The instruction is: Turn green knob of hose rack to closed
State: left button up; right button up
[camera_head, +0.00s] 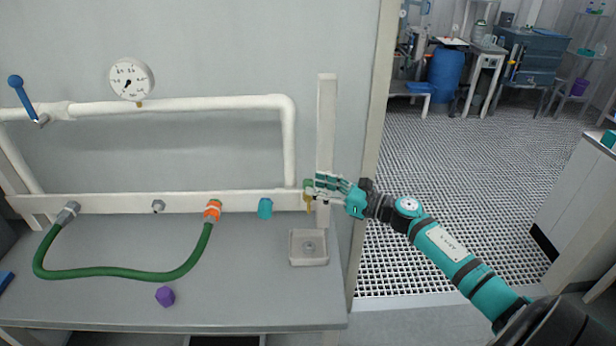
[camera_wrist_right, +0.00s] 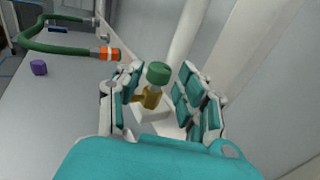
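The green knob (camera_wrist_right: 159,73) sits on top of a brass valve (camera_wrist_right: 151,96) at the right end of the white hose rack (camera_head: 130,201). In the head view the green knob (camera_head: 308,185) is partly covered by my right gripper (camera_head: 316,186), which reaches in from the right. In the right wrist view my right gripper (camera_wrist_right: 160,92) is open, with its fingers on either side of the knob and valve. A gap shows between the knob and the right finger; contact on the left side is unclear. My left gripper is not in view.
A green hose (camera_head: 125,275) hangs from the rack, with an orange fitting (camera_head: 212,211). A teal fitting (camera_head: 265,208) is left of the valve. A small square basin (camera_head: 308,248) lies below it. A purple piece (camera_head: 165,296) lies on the grey bench. A white post (camera_head: 326,130) stands behind the gripper.

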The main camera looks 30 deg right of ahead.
aim_at(313, 185)
jog(key=shift+p+x, duration=0.4)
jog(key=shift+x, duration=1.3)
